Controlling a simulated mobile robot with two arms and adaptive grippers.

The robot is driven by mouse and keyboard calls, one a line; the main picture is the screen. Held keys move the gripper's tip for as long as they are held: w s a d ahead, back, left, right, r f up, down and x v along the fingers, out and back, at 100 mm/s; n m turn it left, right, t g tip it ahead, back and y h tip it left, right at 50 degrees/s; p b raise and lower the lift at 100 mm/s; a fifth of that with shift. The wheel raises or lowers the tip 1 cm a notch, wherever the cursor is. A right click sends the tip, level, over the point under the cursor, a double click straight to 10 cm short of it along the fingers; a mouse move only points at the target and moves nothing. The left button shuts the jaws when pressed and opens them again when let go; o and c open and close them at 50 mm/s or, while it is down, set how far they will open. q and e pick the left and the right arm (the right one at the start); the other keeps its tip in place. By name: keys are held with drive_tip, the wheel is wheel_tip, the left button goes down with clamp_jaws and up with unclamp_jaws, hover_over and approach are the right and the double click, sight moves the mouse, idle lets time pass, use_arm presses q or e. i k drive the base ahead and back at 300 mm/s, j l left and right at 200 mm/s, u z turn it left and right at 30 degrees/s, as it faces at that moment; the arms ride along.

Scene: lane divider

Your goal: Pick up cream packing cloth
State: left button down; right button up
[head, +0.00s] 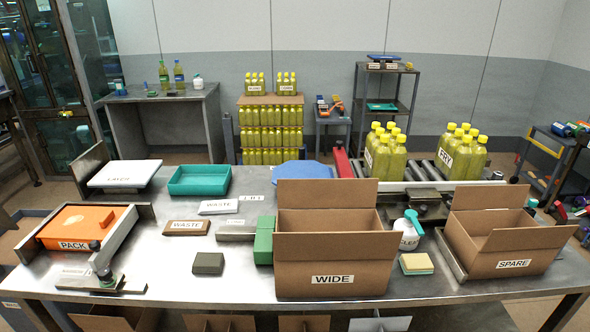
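Neither of my grippers shows in the head view.
The open WIDE carton (331,262) and SPARE carton (512,252) flank the cloth. Table (420,290) is clear in front of the cloth.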

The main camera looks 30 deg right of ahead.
sight(411, 264)
drive_tip(key=z, duration=1.8)
